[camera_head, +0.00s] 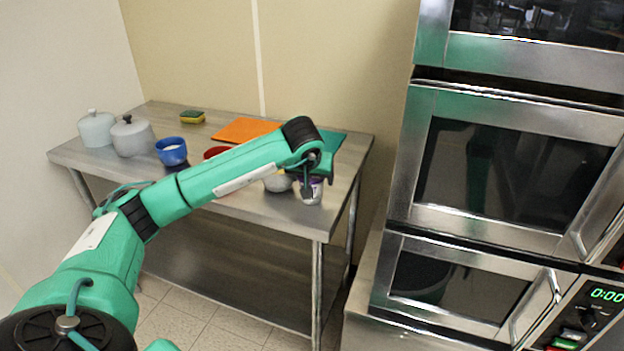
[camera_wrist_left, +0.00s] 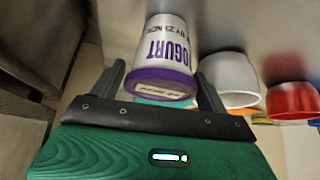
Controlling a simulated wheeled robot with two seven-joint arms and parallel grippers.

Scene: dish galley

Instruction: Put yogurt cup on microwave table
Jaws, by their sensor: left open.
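The yogurt cup (camera_head: 312,194), white with a purple rim, stands at the near right corner of the steel table (camera_head: 250,205). In the left wrist view the yogurt cup (camera_wrist_left: 166,50) shows its label and purple rim, between the two finger tips. My left gripper (camera_head: 308,183) is open around or just at the cup and partly hides it in the head view. Its fingers (camera_wrist_left: 161,85) look apart from the cup's sides. The microwave table (camera_head: 363,275) shows as a steel strip left of and below the stacked microwaves. My right gripper is not in view.
A white bowl (camera_head: 277,182) stands close left of the cup, with a red bowl (camera_head: 214,152) beyond. A blue bowl (camera_head: 171,152), lidded pots (camera_head: 132,138), a sponge (camera_head: 192,116) and an orange board (camera_head: 244,130) lie farther back. The lower microwave (camera_head: 455,285) fills much of the microwave table.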

